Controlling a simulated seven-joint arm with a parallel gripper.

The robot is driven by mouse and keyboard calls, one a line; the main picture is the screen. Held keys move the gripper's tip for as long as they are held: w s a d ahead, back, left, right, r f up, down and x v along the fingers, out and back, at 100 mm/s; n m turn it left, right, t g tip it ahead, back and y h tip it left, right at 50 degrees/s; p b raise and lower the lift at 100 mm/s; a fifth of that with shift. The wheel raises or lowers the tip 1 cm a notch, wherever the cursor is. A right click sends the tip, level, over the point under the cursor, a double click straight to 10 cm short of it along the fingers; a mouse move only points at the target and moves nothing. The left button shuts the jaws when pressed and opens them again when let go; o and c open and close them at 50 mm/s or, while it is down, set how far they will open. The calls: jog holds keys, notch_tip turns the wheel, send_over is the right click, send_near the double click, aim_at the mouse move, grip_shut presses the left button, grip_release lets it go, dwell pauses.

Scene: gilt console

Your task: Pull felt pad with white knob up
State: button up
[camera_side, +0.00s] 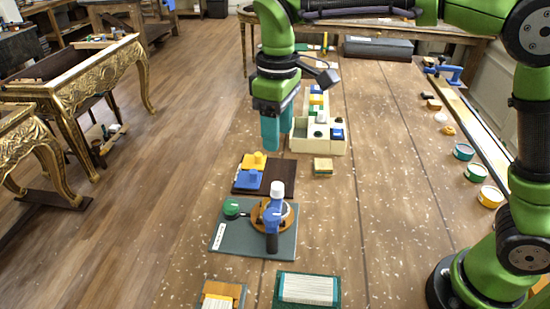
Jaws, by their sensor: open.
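A white knob (277,189) stands up at the back of a blue piece (273,214) with a dark front end. They sit over an orange-brown round base on a grey board (225,240) in the lower middle. A green knob (231,207) is to their left on the same board. I cannot clearly make out which surface under the white knob is a felt pad. My gripper (277,138) has teal fingers pointing down, is open and appears empty. It is above and behind the board, apart from the white knob. The gap between its fingers is hard to see from here.
A dark board (242,189) with yellow and blue blocks lies behind the grey board. A cream tray (321,146) of colored pieces stands behind my gripper. A small wooden block (323,167) lies nearby. Round tins (463,152) line the right side. The table's middle right is clear.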

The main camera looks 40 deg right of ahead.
aim_at(277, 186)
notch_tip(277, 186, down, 13)
jog(key=shift+f, duration=0.2)
jog(key=shift+c, duration=0.3)
grip_shut()
